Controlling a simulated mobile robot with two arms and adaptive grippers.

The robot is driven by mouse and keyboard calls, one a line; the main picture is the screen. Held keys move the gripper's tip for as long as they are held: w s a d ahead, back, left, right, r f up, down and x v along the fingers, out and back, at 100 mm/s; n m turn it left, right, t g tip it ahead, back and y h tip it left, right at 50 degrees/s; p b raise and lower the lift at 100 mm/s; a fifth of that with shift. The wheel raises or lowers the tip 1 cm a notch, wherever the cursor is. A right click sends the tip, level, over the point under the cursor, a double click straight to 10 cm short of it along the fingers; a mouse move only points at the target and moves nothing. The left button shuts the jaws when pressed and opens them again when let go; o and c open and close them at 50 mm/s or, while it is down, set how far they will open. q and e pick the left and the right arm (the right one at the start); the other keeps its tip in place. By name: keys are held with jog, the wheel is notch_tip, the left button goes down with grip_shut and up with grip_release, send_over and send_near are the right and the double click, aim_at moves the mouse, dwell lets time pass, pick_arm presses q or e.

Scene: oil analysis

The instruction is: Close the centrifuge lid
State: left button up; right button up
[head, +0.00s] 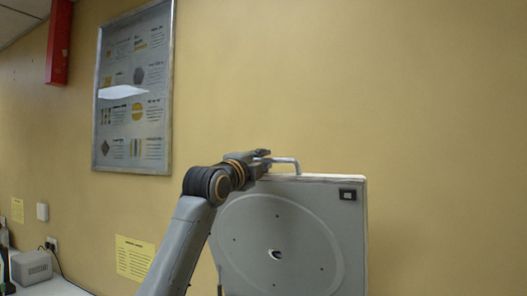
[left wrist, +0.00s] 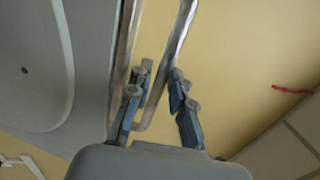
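The centrifuge lid (head: 318,222) stands raised and upright in the head view, its round inner face towards me. A metal handle (head: 285,161) runs along its top edge. My left gripper (head: 265,158) is at the lid's top left corner, beside the handle. In the left wrist view the fingers of the left gripper (left wrist: 159,88) are spread apart, with the handle bar (left wrist: 172,62) passing between them. I see no clear grip on the bar. The lid (left wrist: 55,60) fills the left of that view. The centrifuge body is out of view. My right gripper is not in view.
A framed poster (head: 135,90) hangs on the yellow wall behind, with a red fixture (head: 59,40) at upper left. A white counter (head: 50,288) with a small grey box (head: 32,267) is at lower left. Open space lies right of the lid.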

pick_arm(q)
jog(key=shift+w+d, duration=0.15)
jog(key=shift+w, duration=0.1)
grip_shut()
jog(key=shift+f, duration=0.15)
